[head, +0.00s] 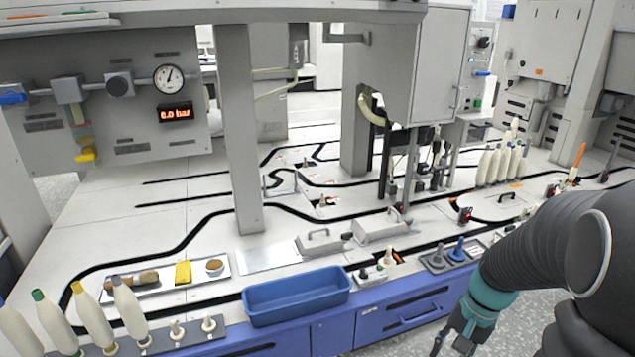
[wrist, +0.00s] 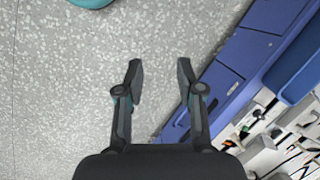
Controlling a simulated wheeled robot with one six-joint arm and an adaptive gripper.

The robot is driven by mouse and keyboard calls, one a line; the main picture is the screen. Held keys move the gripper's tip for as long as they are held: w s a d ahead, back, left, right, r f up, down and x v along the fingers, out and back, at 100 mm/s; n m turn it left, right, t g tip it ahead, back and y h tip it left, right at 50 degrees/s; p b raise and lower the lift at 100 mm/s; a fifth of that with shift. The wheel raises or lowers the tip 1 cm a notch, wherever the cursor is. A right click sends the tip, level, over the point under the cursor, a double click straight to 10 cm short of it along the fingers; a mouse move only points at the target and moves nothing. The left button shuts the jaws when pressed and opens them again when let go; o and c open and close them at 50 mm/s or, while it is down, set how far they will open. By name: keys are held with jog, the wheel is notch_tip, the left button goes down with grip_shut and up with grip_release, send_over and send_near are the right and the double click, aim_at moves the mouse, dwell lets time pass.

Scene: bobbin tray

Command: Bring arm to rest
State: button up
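My arm comes in from the right of the head view, bent downward in front of the machine bench. My gripper (wrist: 158,75) shows in the wrist view with its two fingers apart and nothing between them. It points down over the speckled grey floor (wrist: 60,100), beside the blue cabinet front. In the head view the gripper (head: 440,345) is at the bottom edge, partly cut off, so its fingertips are hard to see there.
A blue bin (head: 297,297) sits on the bench's front edge. White bobbins (head: 55,322) stand at front left, more (head: 503,163) at back right. Blue drawers (head: 400,312) lie left of my gripper. Floor in front is clear.

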jog(key=s+a+r+n+t+h+p, duration=0.1)
jog(key=s+a+r+n+t+p, duration=0.1)
jog(key=r, duration=0.8)
jog(key=s+a+r+n+t+h+p, duration=0.1)
jog(key=s+a+r+n+t+p, duration=0.1)
jog(key=s+a+r+n+t, duration=0.2)
jog(key=s+a+r+n, duration=0.1)
jog(key=s+a+r, duration=0.2)
jog(key=r, duration=0.3)
jog(key=shift+s+a+h, duration=0.2)
jog(key=shift+a+h, duration=0.2)
jog(key=shift+a, duration=0.1)
